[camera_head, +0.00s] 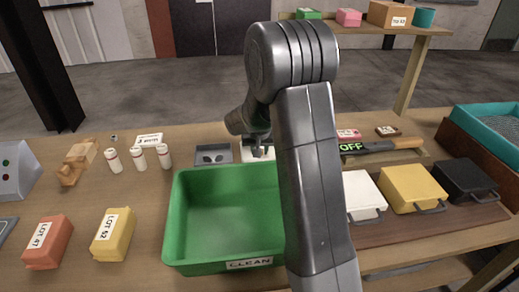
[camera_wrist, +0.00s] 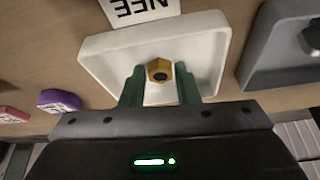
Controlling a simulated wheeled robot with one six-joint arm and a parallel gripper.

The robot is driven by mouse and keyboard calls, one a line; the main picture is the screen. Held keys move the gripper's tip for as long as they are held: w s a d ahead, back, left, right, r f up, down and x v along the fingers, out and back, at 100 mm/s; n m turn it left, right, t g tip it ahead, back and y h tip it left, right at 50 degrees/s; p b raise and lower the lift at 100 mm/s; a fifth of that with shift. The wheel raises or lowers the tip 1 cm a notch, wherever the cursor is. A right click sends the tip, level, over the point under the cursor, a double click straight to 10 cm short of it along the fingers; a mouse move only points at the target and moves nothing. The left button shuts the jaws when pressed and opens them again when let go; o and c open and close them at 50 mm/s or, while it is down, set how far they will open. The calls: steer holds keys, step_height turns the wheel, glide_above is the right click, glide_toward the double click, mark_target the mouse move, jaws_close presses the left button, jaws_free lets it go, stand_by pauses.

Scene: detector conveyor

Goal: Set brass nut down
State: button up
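The nut is too small to make out there, and my arm hides part of the area.
A grey tray (camera_head: 213,146) with dark parts stands just left of the white tray. The green CLEAN bin (camera_head: 180,225) is in front. Several white bottles (camera_head: 138,158) stand at left. A dark-bladed tool (camera_head: 365,147) and coloured boxes (camera_head: 410,187) lie at right.

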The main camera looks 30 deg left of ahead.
steer(key=shift+o, duration=1.4)
steer(key=shift+r, duration=0.2)
steer(key=v, duration=1.2)
steer(key=shift+a, duration=0.1)
steer(key=x, duration=1.3)
steer(key=shift+s+d, duration=0.15)
steer(key=shift+d, duration=0.05)
step_height(320, 180, up, 3)
steer(key=shift+f, duration=0.1)
steer(key=shift+r, duration=0.5)
